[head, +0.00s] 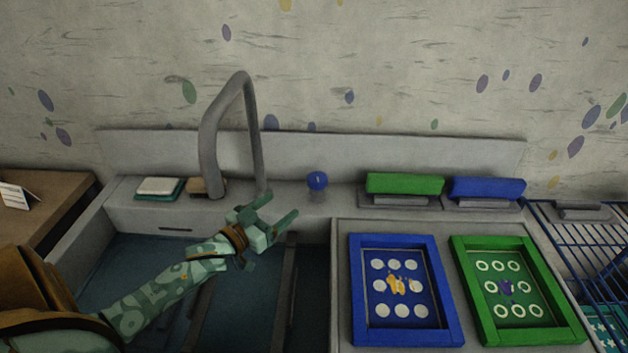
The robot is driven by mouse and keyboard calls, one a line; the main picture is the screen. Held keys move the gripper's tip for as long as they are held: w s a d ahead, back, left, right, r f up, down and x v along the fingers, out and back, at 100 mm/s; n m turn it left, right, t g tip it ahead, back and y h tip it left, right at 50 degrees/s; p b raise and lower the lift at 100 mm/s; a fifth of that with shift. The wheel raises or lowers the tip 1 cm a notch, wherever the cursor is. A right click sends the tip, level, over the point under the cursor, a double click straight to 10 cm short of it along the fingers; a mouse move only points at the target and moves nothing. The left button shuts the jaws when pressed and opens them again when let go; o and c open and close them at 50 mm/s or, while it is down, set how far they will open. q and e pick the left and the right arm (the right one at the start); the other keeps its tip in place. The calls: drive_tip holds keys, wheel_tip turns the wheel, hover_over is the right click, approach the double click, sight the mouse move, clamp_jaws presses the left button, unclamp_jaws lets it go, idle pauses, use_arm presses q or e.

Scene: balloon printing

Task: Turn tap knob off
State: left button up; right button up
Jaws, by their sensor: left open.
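The tap knob (317,182) is a small blue cap on a short grey stem, on the ledge behind the sink, right of the tap. The grey tap (210,140) is a tall bent pipe, with its end coming down near the ledge. My left gripper (280,213) is over the sink's back edge, open and empty, its fingers pointing up and right. It is a little left of and in front of the knob, apart from it. The left forearm comes in from the lower left across the sink (140,250). My right gripper is not in view.
A blue frame (356,290) and a green frame (470,290) lie on the counter at right. Green (405,184) and blue (487,188) blocks rest on the ledge behind them. A blue wire rack (575,235) stands far right.

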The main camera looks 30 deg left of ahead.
sight(311, 185)
use_arm(q)
drive_tip(key=w+b, duration=0.1)
drive_tip(key=w, duration=0.3)
drive_tip(key=w+d+b, duration=0.1)
drive_tip(key=w, duration=0.4)
drive_tip(key=w+b, duration=0.1)
drive_tip(key=w, duration=0.3)
drive_tip(key=shift+w+d+f+b, duration=0.15)
drive_tip(key=shift+w+d+b, duration=0.05)
drive_tip(key=shift+d+b, duration=0.15)
drive_tip(key=shift+w+d, duration=0.1)
drive_tip(key=shift+w, duration=0.5)
